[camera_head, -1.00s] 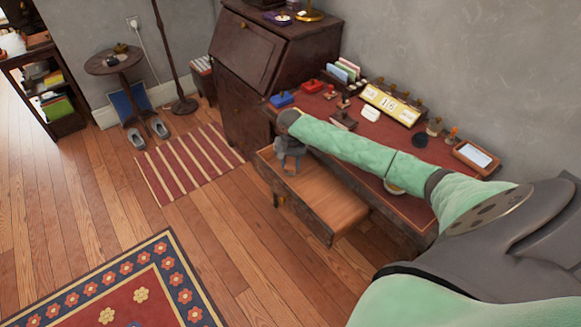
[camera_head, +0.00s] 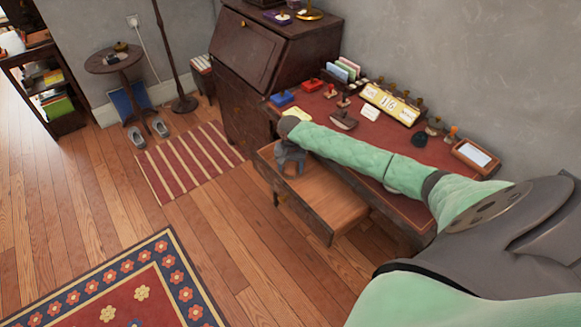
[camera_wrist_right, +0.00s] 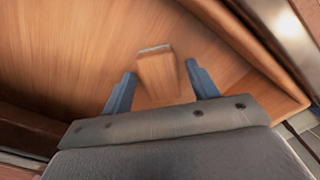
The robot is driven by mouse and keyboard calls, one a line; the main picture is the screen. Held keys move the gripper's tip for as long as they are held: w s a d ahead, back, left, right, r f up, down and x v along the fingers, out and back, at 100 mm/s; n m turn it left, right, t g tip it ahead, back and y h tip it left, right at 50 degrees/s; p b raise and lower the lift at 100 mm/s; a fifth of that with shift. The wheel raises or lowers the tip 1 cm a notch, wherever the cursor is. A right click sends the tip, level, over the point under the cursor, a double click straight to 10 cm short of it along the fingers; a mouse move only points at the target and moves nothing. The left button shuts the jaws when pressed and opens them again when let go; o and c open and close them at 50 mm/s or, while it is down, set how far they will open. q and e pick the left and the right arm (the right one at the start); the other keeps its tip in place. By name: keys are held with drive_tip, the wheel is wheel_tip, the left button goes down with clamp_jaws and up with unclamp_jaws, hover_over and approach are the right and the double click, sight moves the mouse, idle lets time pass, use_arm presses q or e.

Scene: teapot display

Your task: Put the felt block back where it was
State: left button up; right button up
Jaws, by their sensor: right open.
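The felt block (camera_wrist_right: 157,76) is a small wooden block with a grey strip along its far end. In the right wrist view it is in the open wooden drawer (camera_wrist_right: 80,50) of the desk. My right gripper (camera_wrist_right: 160,70) is open, one blue finger on either side of the block with a gap at each side. In the head view my right gripper (camera_head: 290,160) reaches down into the left end of the drawer (camera_head: 328,205), and the block cannot be made out there. My left gripper is out of view.
The red desk top (camera_head: 395,155) above the drawer holds stamps, a yellow calendar (camera_head: 390,103), card holders and a framed tray (camera_head: 477,156). A dark bureau (camera_head: 262,75) stands close to the left. The right part of the drawer is bare.

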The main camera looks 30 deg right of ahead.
sight(291, 168)
drive_tip(key=shift+r, duration=0.35)
use_arm(q)
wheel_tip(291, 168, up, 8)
drive_tip(key=b, duration=0.2)
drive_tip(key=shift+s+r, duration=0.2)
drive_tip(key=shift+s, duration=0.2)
use_arm(e)
wheel_tip(291, 168, up, 12)
drive_tip(key=shift+f, duration=0.2)
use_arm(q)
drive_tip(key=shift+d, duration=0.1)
use_arm(e)
drive_tip(key=shift+f, duration=0.1)
